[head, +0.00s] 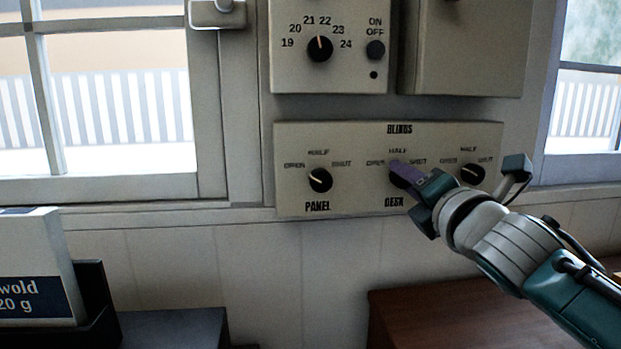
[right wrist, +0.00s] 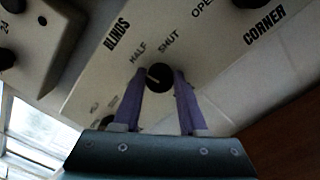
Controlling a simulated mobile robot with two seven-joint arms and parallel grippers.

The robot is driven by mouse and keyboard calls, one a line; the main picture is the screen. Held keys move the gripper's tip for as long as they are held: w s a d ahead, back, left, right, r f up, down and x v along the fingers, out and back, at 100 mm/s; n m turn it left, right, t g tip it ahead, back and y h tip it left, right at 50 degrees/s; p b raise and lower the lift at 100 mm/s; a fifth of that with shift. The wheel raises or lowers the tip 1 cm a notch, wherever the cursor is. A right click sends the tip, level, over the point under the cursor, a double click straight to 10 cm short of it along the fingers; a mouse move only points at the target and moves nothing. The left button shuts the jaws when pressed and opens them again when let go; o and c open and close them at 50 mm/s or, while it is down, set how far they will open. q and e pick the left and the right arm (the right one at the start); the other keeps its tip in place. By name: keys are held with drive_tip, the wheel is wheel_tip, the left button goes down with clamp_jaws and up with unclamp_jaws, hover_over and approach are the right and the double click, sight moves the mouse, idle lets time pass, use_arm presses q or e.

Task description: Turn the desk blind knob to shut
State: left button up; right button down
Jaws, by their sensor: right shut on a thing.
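The blinds panel (head: 350,196) is a beige plate on the wall with three black knobs. The middle one, the desk blind knob (head: 397,181), is labelled DESK, with OPEN, HALF and SHUT around it. My right gripper (head: 402,174) reaches in from the right, its purple fingers hiding much of the knob. In the right wrist view, the fingers lie on both sides of the desk knob (right wrist: 159,78) and are shut on it. Its pale mark seems to point near HALF, not at SHUT. My left gripper is not in view.
The panel knob (head: 320,180) is to the left, and the corner knob (head: 472,174) stands close to my right gripper. A thermostat box (head: 290,72) with a dial hangs above. Windows flank the panel. A brown wooden surface (head: 420,318) lies below.

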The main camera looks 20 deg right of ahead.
drive_tip(key=shift+m+h, duration=0.3)
drive_tip(key=shift+m, duration=6.8)
drive_tip(key=shift+c, duration=2.2)
unclamp_jaws()
drive_tip(key=v, duration=1)
drive_tip(key=shift+p, duration=0.3)
